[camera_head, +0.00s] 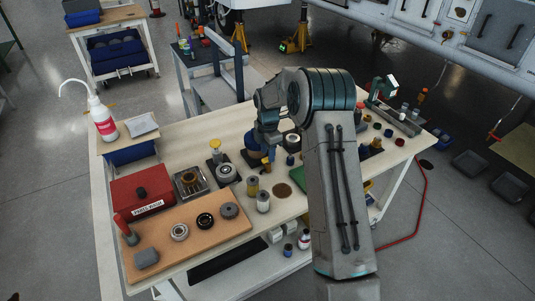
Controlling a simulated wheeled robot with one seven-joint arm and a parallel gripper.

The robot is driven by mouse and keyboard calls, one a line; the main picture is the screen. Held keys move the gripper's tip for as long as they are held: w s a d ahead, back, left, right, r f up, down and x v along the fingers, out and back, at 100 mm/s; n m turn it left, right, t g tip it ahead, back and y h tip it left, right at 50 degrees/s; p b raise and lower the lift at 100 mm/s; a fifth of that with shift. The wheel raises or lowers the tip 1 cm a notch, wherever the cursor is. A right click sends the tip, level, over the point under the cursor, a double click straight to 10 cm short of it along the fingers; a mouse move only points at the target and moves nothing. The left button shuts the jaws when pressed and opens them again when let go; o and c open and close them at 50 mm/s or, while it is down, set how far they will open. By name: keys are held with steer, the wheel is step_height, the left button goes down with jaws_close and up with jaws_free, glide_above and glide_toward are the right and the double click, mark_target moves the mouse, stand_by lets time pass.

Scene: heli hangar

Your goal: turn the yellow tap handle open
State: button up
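My gripper (267,138) hangs over the middle of the workbench (180,155), at the end of my arm. It is small and dark here, and I cannot tell whether its fingers are open or shut. A blue object (251,144) stands just left of and behind it, partly covered. A small yellow part (266,161) shows just below the gripper; it may be the tap handle, but touching or apart cannot be told. Another yellow knob (215,144) tops a dark upright piece further left, clear of the gripper.
A red box (142,190), a wooden board (205,243) with bearings and a metal tray (190,182) fill the bench's left part. Several small cans and jars stand near the middle. A white squeeze bottle (102,118) stands at the back left. A green lamp (383,87) stands at the right.

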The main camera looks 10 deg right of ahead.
steer(key=shift+f, duration=0.8)
jaws_close()
